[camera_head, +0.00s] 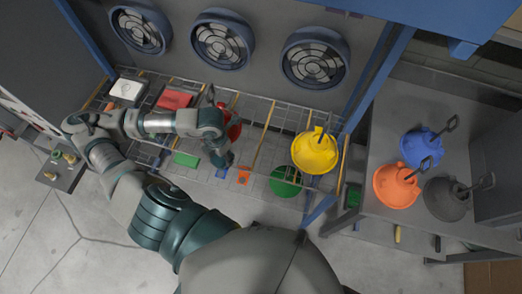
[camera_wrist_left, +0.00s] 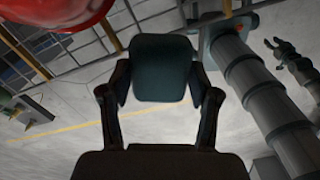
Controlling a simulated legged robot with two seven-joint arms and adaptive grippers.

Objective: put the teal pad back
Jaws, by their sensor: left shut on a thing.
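The teal pad (camera_wrist_left: 162,66) is a dark, rounded slab between the two fingers of my left gripper (camera_wrist_left: 160,88) in the left wrist view. The gripper is shut on it and holds it off the floor. In the head view my left gripper (camera_head: 221,155) hangs at the front of the wire rack (camera_head: 258,112), just below the red hood (camera_head: 235,128). The pad is hard to tell from the gripper there. A small jointed hand, perhaps my right gripper (camera_wrist_left: 289,58), shows at the right of the left wrist view.
A yellow hood (camera_head: 316,152) hangs at the rack's right. A white pad (camera_head: 127,89), red pad (camera_head: 174,99), green pad (camera_head: 186,160) and orange piece (camera_head: 243,177) lie along it. Blue (camera_head: 418,148), orange (camera_head: 396,187) and black (camera_head: 446,199) hoods stand on the right table.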

